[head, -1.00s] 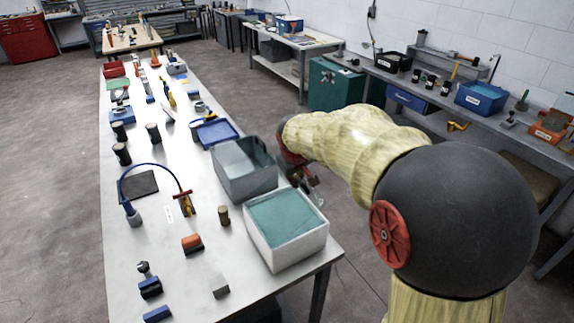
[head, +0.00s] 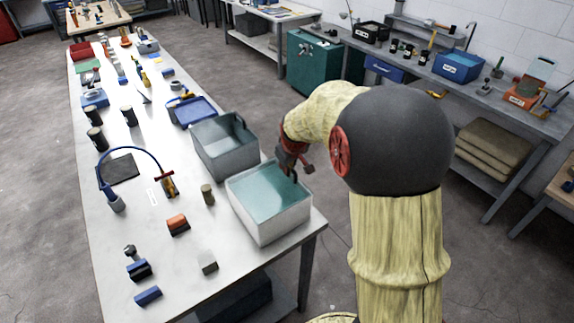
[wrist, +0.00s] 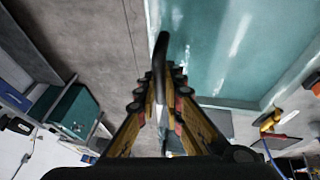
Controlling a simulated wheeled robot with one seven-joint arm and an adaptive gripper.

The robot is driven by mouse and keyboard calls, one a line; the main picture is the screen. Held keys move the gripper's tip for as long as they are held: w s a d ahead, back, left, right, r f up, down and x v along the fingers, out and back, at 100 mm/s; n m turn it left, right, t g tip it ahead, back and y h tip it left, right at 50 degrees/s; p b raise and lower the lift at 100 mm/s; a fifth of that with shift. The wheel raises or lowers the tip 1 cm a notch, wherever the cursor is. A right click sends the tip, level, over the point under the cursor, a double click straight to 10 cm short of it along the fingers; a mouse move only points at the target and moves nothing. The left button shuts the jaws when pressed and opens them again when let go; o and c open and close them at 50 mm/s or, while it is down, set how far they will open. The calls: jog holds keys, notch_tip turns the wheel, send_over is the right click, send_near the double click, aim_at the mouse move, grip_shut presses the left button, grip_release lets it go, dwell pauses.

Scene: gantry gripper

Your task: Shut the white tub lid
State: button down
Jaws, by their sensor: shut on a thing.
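The white tub (head: 266,232) stands at the right edge of the long bench in the head view. A glossy teal surface (head: 262,192) shows within its rim; I cannot tell whether this is the lid or the inside. My gripper (head: 291,174) is at the tub's far right corner. In the wrist view my gripper (wrist: 161,92) is shut on a dark curved handle (wrist: 160,52), which stands out against the teal surface (wrist: 210,40) and the pale rim. The handle's lower end is hidden between the fingers.
A grey open tub (head: 226,162) stands just behind the white tub, close to it. A blue tray (head: 193,110), a short cylinder (head: 207,195) and several small tools are on the bench. A side workbench (head: 495,110) runs along the wall.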

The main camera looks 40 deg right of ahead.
jog(key=shift+s+f, duration=0.15)
jog(key=shift+f, duration=0.1)
jog(key=c, duration=1.9)
grip_release()
jog(key=v, duration=1.2)
